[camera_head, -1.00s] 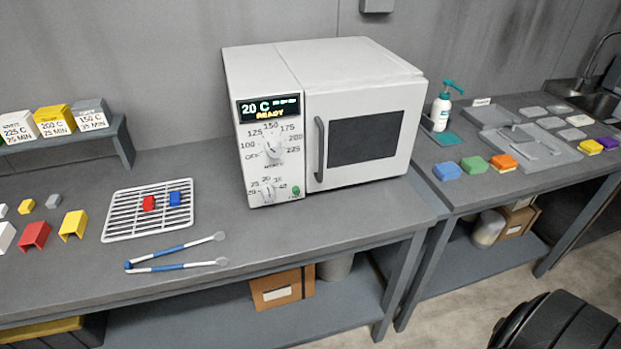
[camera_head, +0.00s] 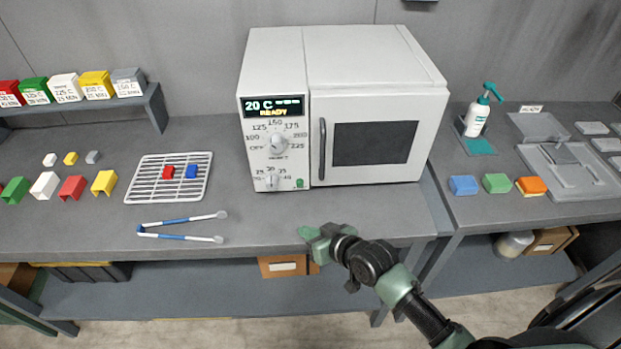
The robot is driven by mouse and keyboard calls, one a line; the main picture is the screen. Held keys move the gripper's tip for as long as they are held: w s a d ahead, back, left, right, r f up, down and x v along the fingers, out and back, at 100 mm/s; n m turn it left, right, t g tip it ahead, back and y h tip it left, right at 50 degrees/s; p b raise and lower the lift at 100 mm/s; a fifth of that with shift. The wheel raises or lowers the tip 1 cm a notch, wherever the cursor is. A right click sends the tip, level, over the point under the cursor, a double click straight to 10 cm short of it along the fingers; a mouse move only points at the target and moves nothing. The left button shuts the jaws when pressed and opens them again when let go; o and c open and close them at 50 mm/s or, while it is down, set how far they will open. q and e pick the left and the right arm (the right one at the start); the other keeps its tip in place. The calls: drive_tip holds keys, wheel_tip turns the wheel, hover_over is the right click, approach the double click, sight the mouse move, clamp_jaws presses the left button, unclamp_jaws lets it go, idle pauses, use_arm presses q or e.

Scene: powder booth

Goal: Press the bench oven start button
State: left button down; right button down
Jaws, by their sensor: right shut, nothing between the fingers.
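The white bench oven (camera_head: 375,72) stands on the grey bench with its door shut. Its display (camera_head: 273,106) reads 20 C and READY. Below it are the temperature dial (camera_head: 279,146) and the timer dial (camera_head: 271,181). The small green start button (camera_head: 299,183) sits at the lower right of the control panel. My right gripper (camera_head: 306,233) is shut and empty, in front of and below the button, near the bench's front edge and apart from the oven. My left gripper is not in view.
A wire rack (camera_head: 143,188) with a red and a blue piece lies left of the oven. Blue-handled tongs (camera_head: 180,220) lie in front of it. Coloured blocks and a shelf (camera_head: 140,104) of labelled boxes are further left. A pump bottle (camera_head: 476,117) and sponges stand on the right bench.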

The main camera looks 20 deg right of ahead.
sight(300, 183)
drive_tip(key=shift+w+r+t, duration=0.15)
drive_tip(key=shift+w+r, duration=0.15)
drive_tip(key=shift+w, duration=0.25)
drive_tip(key=shift+w+r+t, duration=0.15)
drive_tip(key=shift+w+r, duration=0.15)
drive_tip(key=shift+w, duration=0.25)
drive_tip(key=shift+a, duration=0.1)
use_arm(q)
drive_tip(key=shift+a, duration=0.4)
use_arm(e)
drive_tip(key=shift+r, duration=0.1)
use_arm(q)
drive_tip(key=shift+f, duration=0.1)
